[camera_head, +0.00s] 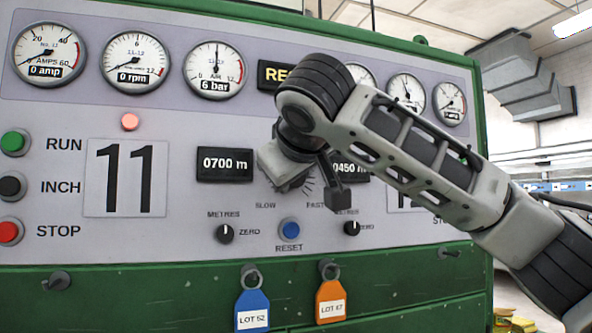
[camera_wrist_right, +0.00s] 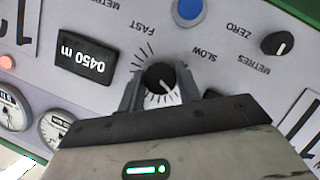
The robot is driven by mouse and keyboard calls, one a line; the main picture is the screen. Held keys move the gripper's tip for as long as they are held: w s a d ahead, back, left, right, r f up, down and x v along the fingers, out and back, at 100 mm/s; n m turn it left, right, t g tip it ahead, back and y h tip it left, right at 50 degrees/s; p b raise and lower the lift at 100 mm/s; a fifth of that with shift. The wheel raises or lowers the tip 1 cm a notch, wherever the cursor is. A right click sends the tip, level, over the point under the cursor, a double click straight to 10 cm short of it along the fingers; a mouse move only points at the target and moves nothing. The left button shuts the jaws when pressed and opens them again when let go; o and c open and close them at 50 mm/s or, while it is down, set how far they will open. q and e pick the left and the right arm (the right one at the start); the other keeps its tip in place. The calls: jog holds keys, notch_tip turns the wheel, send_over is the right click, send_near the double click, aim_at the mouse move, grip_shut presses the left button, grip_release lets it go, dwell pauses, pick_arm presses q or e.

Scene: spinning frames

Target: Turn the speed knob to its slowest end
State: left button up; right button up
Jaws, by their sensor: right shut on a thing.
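The speed knob (camera_wrist_right: 159,77) is a small black round knob with a white pointer line, seen in the right wrist view among dark tick marks. Its pointer slants to the lower right there. The word SLOW (camera_wrist_right: 203,56) is up and right of it, and FAST (camera_wrist_right: 139,28) is above it to the left. My right gripper (camera_wrist_right: 158,84) has one finger on each side of the knob and is shut on it. In the head view my right gripper (camera_head: 287,178) covers the knob, with SLOW and FAST below it. My left gripper is out of view.
The blue RESET button (camera_head: 289,229) is just below the gripper. Metre counters (camera_head: 225,165) flank it, and small black ZERO knobs (camera_head: 225,233) are lower. RUN, INCH and STOP buttons (camera_head: 11,231) are at the left. Blue (camera_head: 252,309) and orange (camera_head: 330,300) tags hang below.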

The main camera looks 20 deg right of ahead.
pick_arm(q)
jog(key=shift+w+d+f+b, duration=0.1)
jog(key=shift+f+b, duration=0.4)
jog(key=shift+b, duration=0.65)
pick_arm(e)
jog(key=n+t+h, duration=0.1)
jog(key=n, duration=0.3)
jog(key=n+t+h, duration=0.1)
jog(key=n, duration=0.3)
jog(key=n+t+h, duration=0.1)
jog(key=n, duration=0.2)
jog(key=shift+a+f+n+t+h, duration=0.1)
jog(key=shift+f+n+t+h, duration=0.2)
jog(key=shift+n+t, duration=0.1)
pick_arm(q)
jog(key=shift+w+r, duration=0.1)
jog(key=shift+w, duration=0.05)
pick_arm(e)
jog(key=o, duration=1)
jog(key=shift+c, duration=0.2)
jog(key=shift+r, duration=0.1)
